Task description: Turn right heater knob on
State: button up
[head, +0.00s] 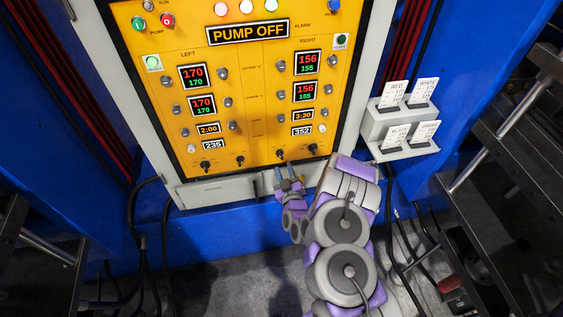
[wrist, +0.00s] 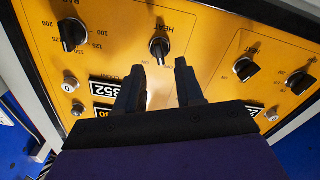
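The right heater knob (wrist: 159,49) is a black pointer knob under upside-down HEAT lettering in the wrist view. It sits on the yellow panel just beyond my fingertips and lies roughly in line with the gap between them. In the head view the knob (head: 280,154) is at the panel's lower edge, left of another black knob (head: 312,149). My gripper (wrist: 160,68) is open and empty, with its two dark fingers apart, and does not appear to touch the knob. In the head view my gripper (head: 288,174) is just below the panel's lower edge. Small lettering beside the knob is hard to read.
The left section's knobs (head: 211,163) stand farther left on the yellow panel (head: 245,85). The display (head: 250,32) reads PUMP OFF. The BAR knob (wrist: 72,36) is left of the heater knob in the wrist view. A card holder (head: 391,152) stands right of the panel.

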aim_at(281, 158)
jog(key=shift+b+x, duration=0.6)
jog(key=shift+x, duration=2)
jog(key=shift+c, duration=0.3)
grip_shut()
